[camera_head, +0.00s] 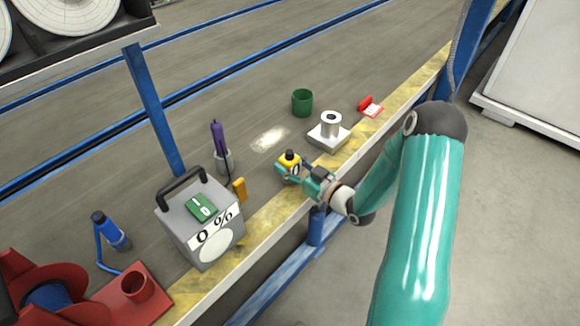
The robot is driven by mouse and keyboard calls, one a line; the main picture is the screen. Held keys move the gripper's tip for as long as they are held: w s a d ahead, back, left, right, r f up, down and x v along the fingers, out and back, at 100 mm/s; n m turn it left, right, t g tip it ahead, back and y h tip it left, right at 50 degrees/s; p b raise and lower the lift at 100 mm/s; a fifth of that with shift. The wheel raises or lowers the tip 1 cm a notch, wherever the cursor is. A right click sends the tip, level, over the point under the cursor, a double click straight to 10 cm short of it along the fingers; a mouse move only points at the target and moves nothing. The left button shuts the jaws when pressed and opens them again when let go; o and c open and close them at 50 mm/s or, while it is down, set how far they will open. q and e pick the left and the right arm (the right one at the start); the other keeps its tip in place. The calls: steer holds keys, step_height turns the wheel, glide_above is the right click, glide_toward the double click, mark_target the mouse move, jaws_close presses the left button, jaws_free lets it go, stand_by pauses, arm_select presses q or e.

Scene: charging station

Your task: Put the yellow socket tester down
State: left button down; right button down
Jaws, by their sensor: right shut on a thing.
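The yellow socket tester (289,160) is a small yellow block with a dark top. My right gripper (291,171) is shut on it, over the yellow front edge of the deck. Whether the tester touches the surface below or hangs above it, I cannot tell. The gripper's fingers partly hide its lower part. My right arm reaches in from the lower right. My left gripper is not in view.
A grey box with a handle (183,226) stands left, a green card on top. A purple-handled tool (217,136) stands in a holder. A green cup (302,102), a metal spool on a base (325,139) and a red item (369,106) stand right. A pale patch (269,139) lies bare between.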

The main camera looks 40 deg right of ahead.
steer(key=shift+r, duration=0.1)
step_height(320, 180, up, 20)
steer(key=p, duration=0.5)
